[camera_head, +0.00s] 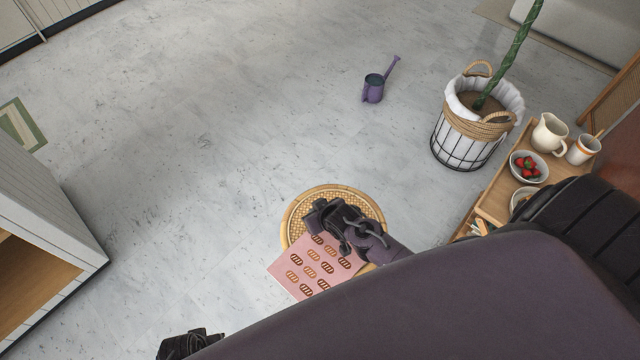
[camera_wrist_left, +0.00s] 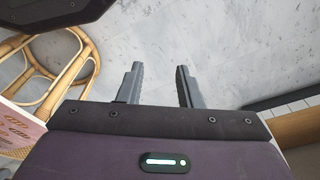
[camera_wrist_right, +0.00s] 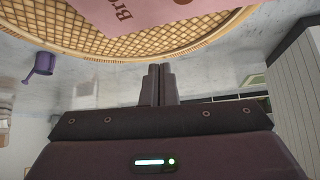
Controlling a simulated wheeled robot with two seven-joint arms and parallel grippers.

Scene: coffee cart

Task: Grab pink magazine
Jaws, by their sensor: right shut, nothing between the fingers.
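A pink magazine (camera_head: 312,266) with rows of brown bread pictures lies on a round rattan stool (camera_head: 290,216), overhanging its rim. My right wrist and gripper are over the far part of the stool in the head view and cover part of it. In the right wrist view the right gripper (camera_wrist_right: 159,70) is shut and empty near the stool rim, with the magazine (camera_wrist_right: 135,14) at the top edge, apart from the fingers. My left gripper (camera_wrist_left: 160,85) is open and empty in the left wrist view, with the magazine (camera_wrist_left: 18,132) at the left edge.
A wooden cart (camera_head: 497,190) with a jug (camera_head: 549,133), a cup and a bowl of strawberries stands right. A basket planter (camera_head: 468,143) and a purple watering can (camera_head: 374,88) are behind. A white cabinet (camera_head: 40,215) stands left. Floor between is clear.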

